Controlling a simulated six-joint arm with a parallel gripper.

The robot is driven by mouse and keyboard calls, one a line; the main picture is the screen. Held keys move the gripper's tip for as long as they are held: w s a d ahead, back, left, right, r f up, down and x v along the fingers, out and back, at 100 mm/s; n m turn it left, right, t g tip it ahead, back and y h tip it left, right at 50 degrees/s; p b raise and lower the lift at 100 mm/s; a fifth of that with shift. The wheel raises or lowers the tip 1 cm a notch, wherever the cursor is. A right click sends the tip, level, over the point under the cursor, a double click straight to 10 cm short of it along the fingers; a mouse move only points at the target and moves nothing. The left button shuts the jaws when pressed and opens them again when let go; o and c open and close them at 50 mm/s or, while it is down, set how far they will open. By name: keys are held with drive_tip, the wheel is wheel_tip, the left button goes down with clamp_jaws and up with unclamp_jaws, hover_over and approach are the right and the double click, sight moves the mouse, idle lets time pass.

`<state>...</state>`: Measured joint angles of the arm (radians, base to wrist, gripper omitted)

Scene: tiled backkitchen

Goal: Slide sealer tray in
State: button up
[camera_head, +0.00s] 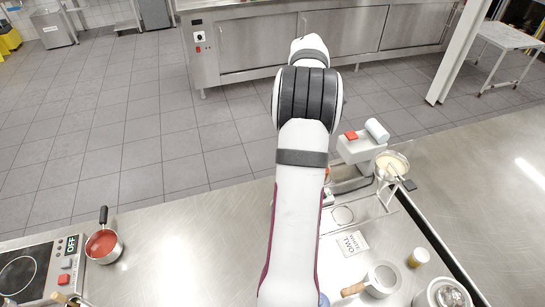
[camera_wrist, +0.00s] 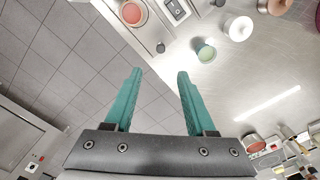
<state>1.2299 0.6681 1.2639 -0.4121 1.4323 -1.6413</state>
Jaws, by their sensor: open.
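The sealer (camera_head: 360,152), a pale machine with a red block and a white roll on top, stands right of my arm in the head view. In front of it is a metal tray (camera_head: 344,216) with a round opening, partly hidden by my arm. I cannot tell exactly how far the tray sits out. My gripper (camera_wrist: 160,73) shows in the wrist view with two teal fingers spread apart and nothing between them. It points over the floor and counter edge, apart from everything. My arm hides it in the head view.
A bowl of pale food (camera_head: 393,165) stands beside the sealer. A label card (camera_head: 351,243), a wooden-handled pan (camera_head: 380,279) and a small yellowish cup (camera_head: 418,257) are in front. A red-filled saucepan (camera_head: 103,244) and hob (camera_head: 38,268) are at left. The counter between is clear.

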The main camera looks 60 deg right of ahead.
wheel_tip(320, 180, down, 14)
drive_tip(key=shift+w+a+f, duration=0.1)
drive_tip(key=shift+f, duration=0.05)
drive_tip(key=shift+c, duration=0.2)
clamp_jaws()
idle(1.1)
